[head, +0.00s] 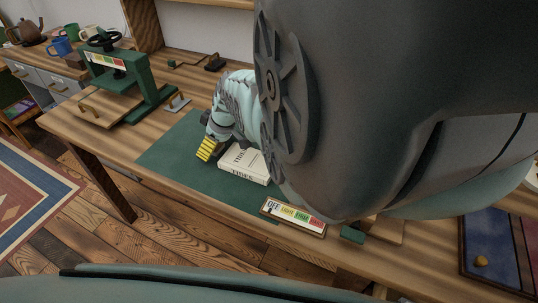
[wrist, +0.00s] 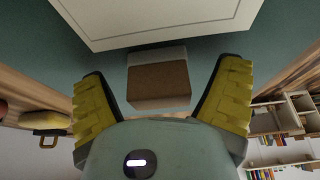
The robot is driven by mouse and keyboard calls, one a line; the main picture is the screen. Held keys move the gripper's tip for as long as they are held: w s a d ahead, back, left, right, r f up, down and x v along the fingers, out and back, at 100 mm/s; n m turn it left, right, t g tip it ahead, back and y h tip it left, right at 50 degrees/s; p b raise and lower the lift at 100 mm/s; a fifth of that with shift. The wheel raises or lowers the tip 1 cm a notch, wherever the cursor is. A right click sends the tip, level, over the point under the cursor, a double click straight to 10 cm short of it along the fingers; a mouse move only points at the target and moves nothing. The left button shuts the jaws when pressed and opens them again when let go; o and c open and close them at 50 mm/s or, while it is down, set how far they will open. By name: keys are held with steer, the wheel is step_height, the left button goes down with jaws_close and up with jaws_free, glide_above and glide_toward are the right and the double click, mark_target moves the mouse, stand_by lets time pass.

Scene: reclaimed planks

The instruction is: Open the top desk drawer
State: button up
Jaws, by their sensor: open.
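The wooden desk (head: 75,125) runs across the head view with a green mat (head: 175,150) on it. Below its front edge at the left is a dark strip; I cannot tell whether it is a drawer front, and no top desk drawer handle shows clearly. My gripper (head: 207,149) is low over the mat, left of a white book (head: 244,175). In the wrist view my gripper (wrist: 165,100) has its yellow fingers wide apart. A brown and pale block (wrist: 158,82) shows between them, apart from both. My arm hides much of the desk's right side.
A green press (head: 125,80) and a wooden piece with an arched handle (head: 95,108) stand at the left. A label strip (head: 293,216) lies near the front edge. A grey drawer cabinet (head: 45,80) stands at the far left. A blue board (head: 490,250) is at the right.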

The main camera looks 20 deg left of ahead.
steer(key=shift+o, duration=0.2)
steer(key=c, duration=1.3)
steer(key=shift+r, duration=0.15)
steer(key=shift+w+d+r+p, duration=0.1)
steer(key=shift+w+r+p, duration=0.05)
steer(key=shift+r+p, duration=1.35)
steer(key=shift+s+d+r, duration=0.15)
steer(key=shift+s+d, duration=0.2)
steer(key=shift+s, duration=0.3)
steer(key=shift+s+d+r, duration=0.15)
steer(key=shift+s+d, duration=0.2)
steer(key=shift+s, duration=0.3)
steer(key=shift+s+d+f, duration=0.1)
steer(key=shift+s+d, duration=0.1)
steer(key=shift+s, duration=0.15)
steer(key=shift+s+d+r+b, duration=0.25)
steer(key=shift+s+d, duration=0.75)
steer(key=shift+s, duration=0.8)
steer(key=shift+s+d+r+b, duration=0.25)
steer(key=shift+s+d, duration=0.75)
steer(key=shift+s, duration=0.85)
steer(key=shift+s+d+r+b, duration=0.25)
steer(key=shift+s+d, duration=0.75)
steer(key=shift+s, duration=0.8)
